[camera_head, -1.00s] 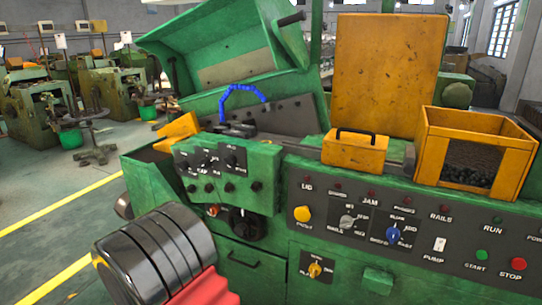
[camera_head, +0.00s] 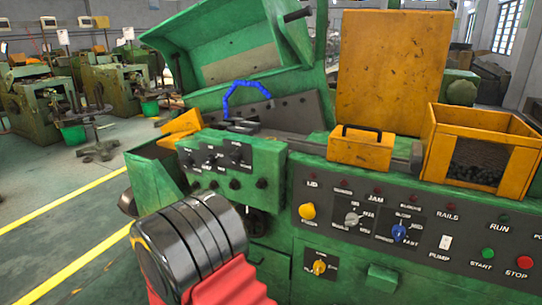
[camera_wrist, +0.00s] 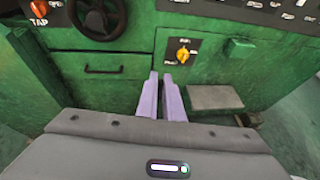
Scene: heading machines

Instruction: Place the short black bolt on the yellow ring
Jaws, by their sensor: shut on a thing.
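My gripper (camera_wrist: 161,82) shows in the wrist view as two pale purple fingers, close together with a narrow gap. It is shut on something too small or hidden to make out. The fingers point toward the green machine's lower front, near the panel with a yellow knob (camera_wrist: 182,54). In the head view my black and red arm fills the lower middle, and the gripper itself is out of sight. I cannot make out a short black bolt or a yellow ring in either view.
The green machine (camera_head: 275,160) stands close ahead, with a control panel (camera_head: 410,235) on its front. A yellow bin (camera_head: 510,165) with dark small parts and a yellow box (camera_head: 360,150) with a handle sit on top. Open floor (camera_head: 60,240) lies to the left.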

